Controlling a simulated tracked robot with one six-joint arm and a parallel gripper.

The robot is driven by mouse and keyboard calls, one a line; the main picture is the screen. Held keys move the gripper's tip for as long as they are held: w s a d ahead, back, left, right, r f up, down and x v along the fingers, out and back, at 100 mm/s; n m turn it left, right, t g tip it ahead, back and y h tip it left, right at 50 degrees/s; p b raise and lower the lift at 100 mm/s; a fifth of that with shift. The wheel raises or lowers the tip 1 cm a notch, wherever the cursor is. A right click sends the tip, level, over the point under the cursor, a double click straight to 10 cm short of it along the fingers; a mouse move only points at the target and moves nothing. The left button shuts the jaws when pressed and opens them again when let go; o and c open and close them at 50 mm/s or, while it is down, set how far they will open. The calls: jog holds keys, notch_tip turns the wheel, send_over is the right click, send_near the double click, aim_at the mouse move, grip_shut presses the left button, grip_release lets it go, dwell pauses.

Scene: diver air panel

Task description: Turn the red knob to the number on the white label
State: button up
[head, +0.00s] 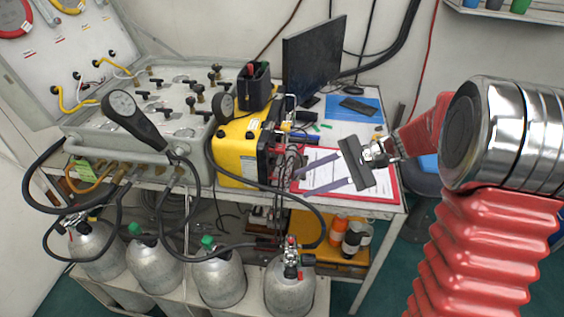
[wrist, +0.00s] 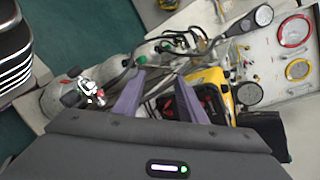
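My gripper (head: 302,183) is open and empty in the head view, its two purple-grey fingers spread above the right part of the table. The wrist view also shows the fingers (wrist: 161,76) apart with nothing held between them. The red knob cannot be made out for certain. A yellow case (head: 238,155) stands just left of the fingertips; in the wrist view its face (wrist: 190,101) shows red and black parts. A small red spot shows on the valve (head: 291,257) of the right-hand cylinder, below the gripper. No number on a white label is legible.
A grey valve panel (head: 138,150) with black hoses is at left. Several silver cylinders (head: 222,280) stand below. A monitor (head: 313,57) stands at the back. A red-edged clipboard (head: 386,198) lies under my gripper. A hose loops in front of the yellow case.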

aim_at(273, 162)
jog(key=w+d+f+m+t+y, duration=0.1)
jog(key=w+d+f, duration=0.1)
jog(key=w, duration=0.1)
jog(key=w+d+f+m+t+y, duration=0.2)
jog(key=w, duration=0.2)
jog(key=w+d+f+m+t+y, duration=0.1)
jog(key=w+d+f+y, duration=0.1)
jog(key=w, duration=0.1)
jog(key=shift+w+d+f+m, duration=0.3)
jog(key=shift+w+d+f, duration=0.05)
jog(key=shift+d+f, duration=0.05)
jog(key=x, duration=1.3)
jog(key=shift+w+a+r, duration=0.1)
jog(key=shift+w+a, duration=0.1)
jog(key=shift+a, duration=0.15)
jog(key=shift+c, duration=0.7)
grip_shut()
jog(key=shift+a, duration=0.1)
